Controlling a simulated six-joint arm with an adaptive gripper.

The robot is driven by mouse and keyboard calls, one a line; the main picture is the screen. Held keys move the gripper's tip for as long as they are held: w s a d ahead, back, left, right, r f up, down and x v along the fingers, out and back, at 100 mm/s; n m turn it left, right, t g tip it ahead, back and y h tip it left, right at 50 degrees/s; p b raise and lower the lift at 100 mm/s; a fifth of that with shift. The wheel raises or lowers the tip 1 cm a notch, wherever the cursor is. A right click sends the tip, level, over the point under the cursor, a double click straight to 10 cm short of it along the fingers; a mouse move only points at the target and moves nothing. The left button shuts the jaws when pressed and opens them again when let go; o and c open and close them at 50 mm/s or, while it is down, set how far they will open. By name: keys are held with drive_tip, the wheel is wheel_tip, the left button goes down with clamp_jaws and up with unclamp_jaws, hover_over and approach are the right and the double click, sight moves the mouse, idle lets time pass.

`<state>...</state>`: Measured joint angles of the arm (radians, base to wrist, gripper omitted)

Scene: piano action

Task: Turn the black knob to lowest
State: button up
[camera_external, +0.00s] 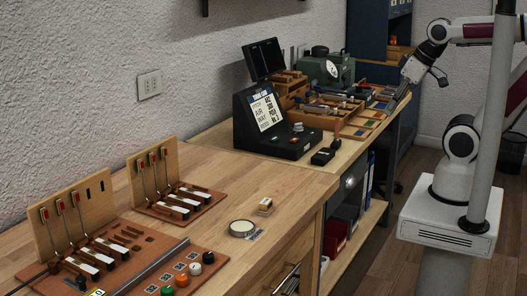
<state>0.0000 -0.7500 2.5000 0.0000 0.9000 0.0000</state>
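Several black knobs or caps show, and I cannot tell which one the task means. One black round knob (208,257) is at the end of a row with white (195,269), orange (182,279) and green (167,290) ones on the front wooden board. Another dark round piece (81,282) sits further left on that board. A black round cap (320,50) tops the green device with a dial. No knob's setting is readable. My gripper (440,76) is up at the right, apart from the benches and all these knobs. Its fingers are too small to read.
A black console (272,124) with a screen stands on the far bench. Two upright boards with red-tipped levers (153,172) stand at left. A round tin (242,228) and a small wooden block (265,204) lie on the near bench. Bare wood (285,184) surrounds them.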

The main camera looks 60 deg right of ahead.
drive_tip(key=o, duration=0.5)
drive_tip(key=shift+c, duration=0.2)
drive_tip(key=w+a+f+n+g, duration=0.1)
drive_tip(key=w+a+f+n, duration=0.2)
drive_tip(key=a, duration=1.4)
drive_tip(key=w+a+f+n+g+y, duration=0.1)
drive_tip(key=w+a+f+n, duration=0.2)
drive_tip(key=w+a+f, duration=0.5)
drive_tip(key=w+a+f+n+g, duration=0.1)
drive_tip(key=w+a+f+n, duration=0.2)
drive_tip(key=a, duration=2.3)
drive_tip(key=shift+w+a+f, duration=0.1)
drive_tip(key=shift+w+f, duration=1.05)
drive_tip(key=shift+f, duration=0.25)
drive_tip(key=a, duration=0.1)
drive_tip(key=w+a, duration=0.1)
drive_tip(key=a+y, duration=0.1)
drive_tip(key=shift+w+a, duration=0.2)
drive_tip(key=shift+w, duration=0.1)
drive_tip(key=shift+m+t+y, duration=0.4)
drive_tip(key=shift+y, duration=0.1)
drive_tip(key=w+a+r, duration=0.2)
drive_tip(key=a+r, duration=0.1)
drive_tip(key=shift+w+r, duration=0.2)
